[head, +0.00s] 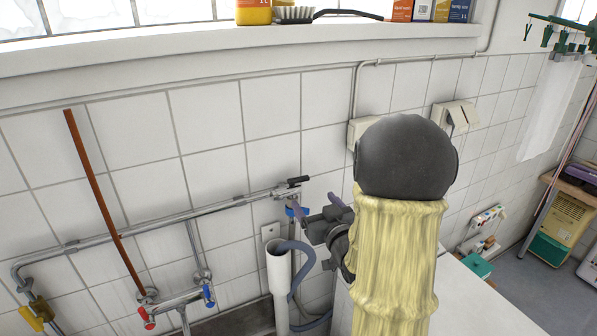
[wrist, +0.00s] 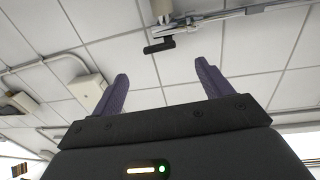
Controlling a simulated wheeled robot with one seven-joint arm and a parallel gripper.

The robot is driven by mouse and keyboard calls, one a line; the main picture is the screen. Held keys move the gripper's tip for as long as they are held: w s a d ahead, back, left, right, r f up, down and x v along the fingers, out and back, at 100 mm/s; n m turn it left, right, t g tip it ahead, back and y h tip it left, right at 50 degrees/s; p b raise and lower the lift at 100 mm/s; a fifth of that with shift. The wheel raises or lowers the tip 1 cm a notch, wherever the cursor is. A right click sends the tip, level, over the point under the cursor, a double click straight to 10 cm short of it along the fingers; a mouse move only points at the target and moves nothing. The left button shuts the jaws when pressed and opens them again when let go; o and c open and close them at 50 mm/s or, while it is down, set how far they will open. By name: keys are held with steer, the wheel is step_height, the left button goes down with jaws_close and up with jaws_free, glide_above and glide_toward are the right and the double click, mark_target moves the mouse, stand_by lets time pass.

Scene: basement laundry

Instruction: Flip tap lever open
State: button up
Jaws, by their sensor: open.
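A wall tap (head: 285,193) sits at the right end of the grey pipe, with a short black lever (head: 298,181) on top. The lever points right, roughly in line with the pipe. In the wrist view the black lever (wrist: 158,47) shows just past the fingertips, between the two fingers and nearer the left one; the tap body (wrist: 160,12) is at the top edge. My gripper (head: 318,203) is open and empty, with purple fingers just right of and below the lever. I see no contact. It also shows in the wrist view (wrist: 161,72). My arm hides the wall behind it.
A grey pipe (head: 160,220) runs along the tiled wall. A white standpipe (head: 278,275) with a grey hose (head: 294,270) stands below the tap. Red (head: 147,318) and blue (head: 208,294) tap handles are lower left. A wall socket (head: 455,115) is right; a white top (head: 475,305) lies below.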

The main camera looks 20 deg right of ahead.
mark_target(300, 182)
steer(key=shift+w+r+p, duration=0.1)
steer(key=shift+r+p, duration=0.05)
steer(key=shift+p, duration=1.1)
steer(key=w+p, duration=0.1)
steer(key=w, duration=0.3)
steer(key=w+p, duration=0.2)
steer(key=w, duration=0.1)
steer(key=w+p, duration=0.1)
steer(key=w, duration=0.3)
steer(key=shift+w+d+f+p, duration=0.2)
steer(key=shift+w+d+p, duration=0.15)
steer(key=shift+d+p, duration=0.05)
steer(key=shift+c, duration=0.5)
steer(key=c, duration=0.9)
steer(key=shift+b, duration=0.3)
steer(key=shift+f+n+y+b, duration=0.1)
steer(key=shift+n+y+b, duration=0.2)
steer(key=shift+y+b, duration=0.2)
steer(key=shift+w+n+y, duration=0.1)
steer(key=shift+n+y, duration=0.2)
steer(key=shift+y, duration=0.2)
steer(key=o, duration=1)
